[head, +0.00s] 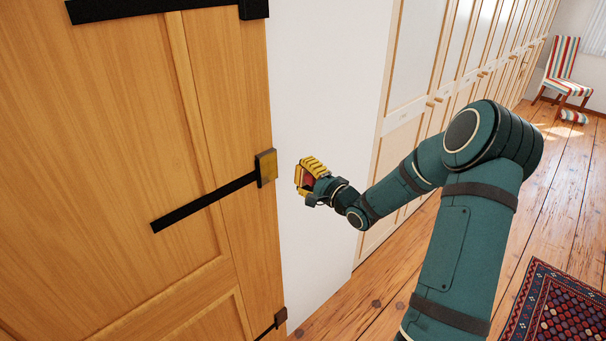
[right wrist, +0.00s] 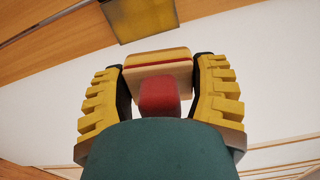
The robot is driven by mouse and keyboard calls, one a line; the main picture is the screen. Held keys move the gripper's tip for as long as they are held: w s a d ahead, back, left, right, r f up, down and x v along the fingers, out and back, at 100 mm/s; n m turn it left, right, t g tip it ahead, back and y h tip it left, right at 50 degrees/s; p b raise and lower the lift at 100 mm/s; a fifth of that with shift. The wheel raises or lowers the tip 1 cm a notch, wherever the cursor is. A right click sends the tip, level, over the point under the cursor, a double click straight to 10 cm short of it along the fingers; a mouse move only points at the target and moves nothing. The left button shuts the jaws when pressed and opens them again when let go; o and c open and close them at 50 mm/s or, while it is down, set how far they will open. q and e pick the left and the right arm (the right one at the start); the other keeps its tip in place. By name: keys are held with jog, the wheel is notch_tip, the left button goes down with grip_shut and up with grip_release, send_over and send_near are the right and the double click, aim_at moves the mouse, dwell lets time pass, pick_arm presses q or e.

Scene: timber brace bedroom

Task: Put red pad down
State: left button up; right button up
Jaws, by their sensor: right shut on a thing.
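My right gripper (head: 309,176) has yellow ribbed fingers and hangs in front of the white wall, just right of the wooden door's edge. In the right wrist view my right gripper (right wrist: 160,85) is shut on the red pad (right wrist: 158,95). Its red part faces my palm, and a pale wood-coloured block with a thin red stripe lies beyond it, between the fingertips. The red pad shows only as a small red patch in the head view (head: 308,181). It is held in the air. My left gripper is not in view.
A wooden door (head: 110,140) with black straps and a yellow-brown plate (head: 266,167) fills the left. Pale wardrobes (head: 405,110) line the back wall. A striped chair (head: 563,65) stands far right, and a patterned rug (head: 555,310) lies lower right. Bare plank floor (head: 345,305) shows between.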

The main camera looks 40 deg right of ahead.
dwell(0.6)
jog(key=s+a+f+m+h+b, duration=0.1)
jog(key=a+f+b, duration=1)
jog(key=a+f, duration=1.2)
jog(key=a, duration=0.4)
jog(key=shift+s+a+f, duration=0.25)
jog(key=shift+s, duration=0.1)
